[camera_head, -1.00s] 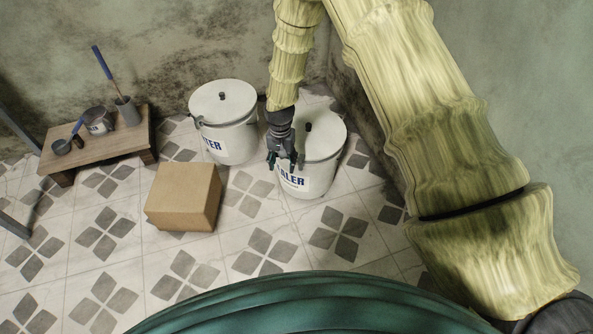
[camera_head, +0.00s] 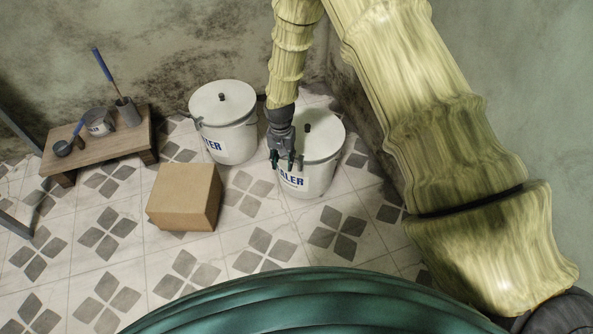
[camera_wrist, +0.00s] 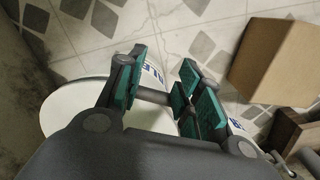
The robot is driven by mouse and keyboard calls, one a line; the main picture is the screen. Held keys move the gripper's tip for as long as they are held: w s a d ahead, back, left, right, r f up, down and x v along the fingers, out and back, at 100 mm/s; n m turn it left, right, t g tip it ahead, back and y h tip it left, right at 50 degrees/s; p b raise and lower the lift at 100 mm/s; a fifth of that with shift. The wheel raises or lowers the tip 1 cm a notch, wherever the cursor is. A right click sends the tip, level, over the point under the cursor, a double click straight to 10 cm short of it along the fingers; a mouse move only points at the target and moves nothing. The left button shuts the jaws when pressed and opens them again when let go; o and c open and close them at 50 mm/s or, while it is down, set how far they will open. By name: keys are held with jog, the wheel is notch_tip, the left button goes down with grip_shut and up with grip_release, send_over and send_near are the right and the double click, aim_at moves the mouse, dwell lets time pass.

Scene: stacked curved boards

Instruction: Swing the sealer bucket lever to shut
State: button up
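The sealer bucket (camera_head: 322,150), white with a blue-lettered label and a lid with a dark knob, stands on the tiled floor in the head view. My gripper (camera_head: 287,163) is at its left front side, over the label's edge. In the wrist view my gripper (camera_wrist: 160,88) has its green-padded fingers apart. The white bucket (camera_wrist: 75,102) lies behind and left of them. A short dark bar (camera_wrist: 152,95) shows between the fingers; I cannot tell whether it is the lever or whether the pads touch it. The lever is not clearly visible in the head view.
A second white bucket (camera_head: 228,135) stands just left. A cardboard box (camera_head: 184,197) sits on the floor in front, also in the wrist view (camera_wrist: 275,58). A low wooden table (camera_head: 75,163) with tools and a small pot is at left. Walls are close behind and right.

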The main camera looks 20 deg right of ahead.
jog(key=shift+t, duration=0.3)
jog(key=w+r, duration=0.1)
jog(key=r, duration=0.1)
jog(key=w+r+p, duration=0.1)
jog(key=shift+w+d+r, duration=0.3)
jog(key=shift+d+r, duration=0.05)
jog(key=shift+d, duration=0.05)
jog(key=shift+s+a+r+p, duration=0.15)
jog(key=shift+s+r+p, duration=0.05)
jog(key=shift+r+p, duration=0.3)
jog(key=shift+s+a+r+p, duration=0.1)
jog(key=shift+s+r+p, duration=0.05)
jog(key=shift+r+p, duration=0.3)
jog(key=shift+s+f, duration=0.1)
jog(key=shift+f, duration=0.05)
